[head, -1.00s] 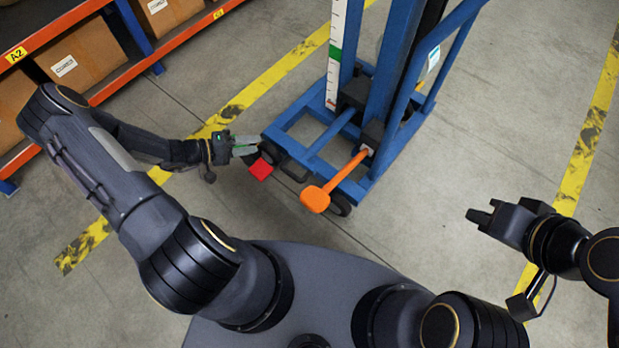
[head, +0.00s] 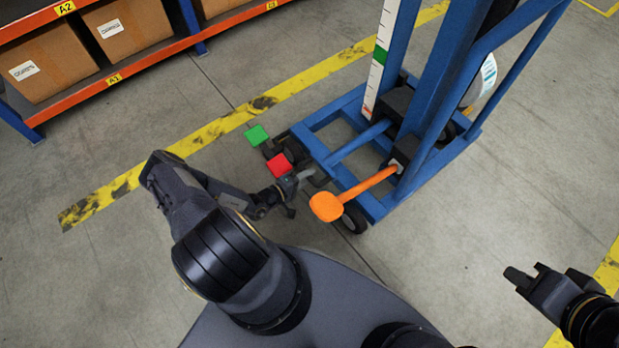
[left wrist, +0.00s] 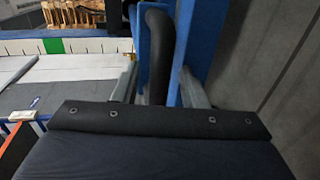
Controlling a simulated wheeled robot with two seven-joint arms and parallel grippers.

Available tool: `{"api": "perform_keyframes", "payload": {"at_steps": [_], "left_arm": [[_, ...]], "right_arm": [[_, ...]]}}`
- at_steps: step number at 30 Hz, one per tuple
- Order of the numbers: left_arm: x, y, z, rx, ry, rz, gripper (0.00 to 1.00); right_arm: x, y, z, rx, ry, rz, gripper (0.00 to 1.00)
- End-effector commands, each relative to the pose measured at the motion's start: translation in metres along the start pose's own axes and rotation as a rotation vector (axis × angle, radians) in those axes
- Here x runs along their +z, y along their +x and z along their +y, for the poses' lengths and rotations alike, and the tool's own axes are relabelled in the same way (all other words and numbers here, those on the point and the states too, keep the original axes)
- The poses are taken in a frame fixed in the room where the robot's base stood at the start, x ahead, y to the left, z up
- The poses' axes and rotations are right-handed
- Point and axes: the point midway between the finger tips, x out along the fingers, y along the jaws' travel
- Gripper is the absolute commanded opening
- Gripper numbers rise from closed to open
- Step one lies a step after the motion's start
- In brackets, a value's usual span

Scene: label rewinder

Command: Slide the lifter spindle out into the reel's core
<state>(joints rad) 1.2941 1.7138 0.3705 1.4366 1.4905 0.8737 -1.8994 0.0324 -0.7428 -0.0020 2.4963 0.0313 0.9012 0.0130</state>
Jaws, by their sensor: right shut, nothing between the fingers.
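The blue lifter (head: 432,85) stands at the upper right in the head view, with a green pad (head: 256,135), a red pad (head: 278,166) and an orange-ended lever (head: 326,206) at its near side. My left gripper (head: 306,178) is low beside the red pad, at the frame's near corner. In the left wrist view its two fingers (left wrist: 160,88) are apart, on either side of a black curved bar (left wrist: 158,45), with gaps showing. My right gripper (head: 525,272) is shut and empty over the floor at right. I cannot make out the spindle or the reel's core.
A white curved piece with a label (head: 485,85) shows behind the mast; I cannot tell whether it is the reel. An orange shelf (head: 160,58) with cardboard boxes stands at the upper left. The floor between lifter and right gripper is clear.

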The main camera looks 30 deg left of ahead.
Motion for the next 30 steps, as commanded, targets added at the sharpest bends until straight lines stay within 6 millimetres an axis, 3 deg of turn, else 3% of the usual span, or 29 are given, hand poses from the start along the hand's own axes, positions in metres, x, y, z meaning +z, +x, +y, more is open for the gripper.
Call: {"api": "perform_keyframes", "payload": {"at_steps": [4, 12, 21, 30], "left_arm": [[0.0002, 0.0113, -0.0004, 0.001, 0.000, -0.001, 0.39], [0.0001, 0.0127, 0.0004, 0.000, 0.000, 0.000, 0.39], [0.0002, 0.0126, 0.0005, 0.000, 0.000, -0.001, 0.01], [-0.0012, 0.0122, 0.0003, 0.000, 0.001, -0.001, 0.00]], "right_arm": [[0.0020, 0.0038, 0.0017, 0.000, 0.000, 0.000, 0.00], [0.0018, 0.0035, 0.0016, 0.000, 0.000, 0.000, 0.00], [0.0018, 0.0035, 0.0016, 0.000, 0.000, 0.000, 0.00], [0.0020, 0.0039, 0.0018, 0.000, 0.000, 0.000, 0.00]]}}
